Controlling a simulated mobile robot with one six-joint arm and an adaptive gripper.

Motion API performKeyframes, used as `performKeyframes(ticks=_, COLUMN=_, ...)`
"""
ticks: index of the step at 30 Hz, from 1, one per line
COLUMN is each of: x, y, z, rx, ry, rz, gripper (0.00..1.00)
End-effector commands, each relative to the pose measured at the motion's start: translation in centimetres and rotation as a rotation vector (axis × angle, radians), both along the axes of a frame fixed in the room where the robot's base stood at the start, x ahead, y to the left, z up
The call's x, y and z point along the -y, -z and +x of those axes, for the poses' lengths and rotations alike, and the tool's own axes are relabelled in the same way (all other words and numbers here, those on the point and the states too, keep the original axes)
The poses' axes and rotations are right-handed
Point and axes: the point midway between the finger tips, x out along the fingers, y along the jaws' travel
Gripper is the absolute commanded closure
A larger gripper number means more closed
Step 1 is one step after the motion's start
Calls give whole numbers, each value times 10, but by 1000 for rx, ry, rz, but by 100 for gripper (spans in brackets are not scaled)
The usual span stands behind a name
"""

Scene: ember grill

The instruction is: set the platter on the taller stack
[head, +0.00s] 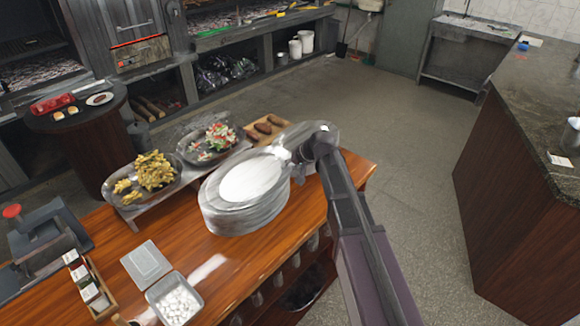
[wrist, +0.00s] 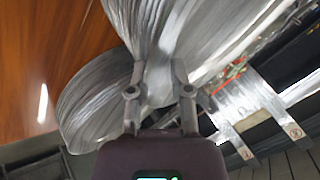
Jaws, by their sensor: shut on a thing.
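A tall stack of grey oval platters (head: 236,216) stands on the wooden counter, with a pale oval top surface. Another grey oval shape (head: 318,132) shows behind it to the right, partly hidden by my gripper (head: 293,156); I cannot tell whether it is a second, lower stack. In the wrist view, my gripper (wrist: 158,72) is shut on the grey rim of a platter (wrist: 158,86). Layered platter edges (wrist: 85,108) show to the left, and a large ridged grey surface (wrist: 205,30) spreads above. Where the held platter ends and the stacked ones begin is unclear.
A board of sausages (head: 265,128) lies behind. A grey container (head: 176,300) and spice rack (head: 92,285) sit at front left. Floor to the right is clear.

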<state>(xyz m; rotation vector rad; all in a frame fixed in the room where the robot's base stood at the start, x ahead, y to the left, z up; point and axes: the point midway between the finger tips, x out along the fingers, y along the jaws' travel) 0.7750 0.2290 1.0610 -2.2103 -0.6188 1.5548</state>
Motion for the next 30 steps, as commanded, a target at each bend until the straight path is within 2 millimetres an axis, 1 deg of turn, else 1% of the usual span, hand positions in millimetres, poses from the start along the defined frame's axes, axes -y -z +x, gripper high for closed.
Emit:
performKeyframes(ticks=10, x=-13, y=0, z=-9, rx=0, ry=-2, rz=0, gripper=100)
performKeyframes(ticks=22, x=-16, y=0, z=-11, rx=-1, ry=-4, rz=1, gripper=100)
performKeyframes(ticks=23, x=-16, y=0, z=-11, rx=-1, ry=-4, rz=1, gripper=70)
performKeyframes(ticks=24, x=-16, y=0, z=-11, rx=-1, ry=-4, rz=1, gripper=58)
performKeyframes(ticks=26, x=-16, y=0, z=-11, rx=-2, ry=-3, rz=1, gripper=40)
performKeyframes(ticks=27, x=-16, y=0, z=-10, rx=-2, ry=-3, rz=1, gripper=33)
performKeyframes(ticks=30, x=-15, y=0, z=-10, rx=-2, ry=-3, rz=0, gripper=33)
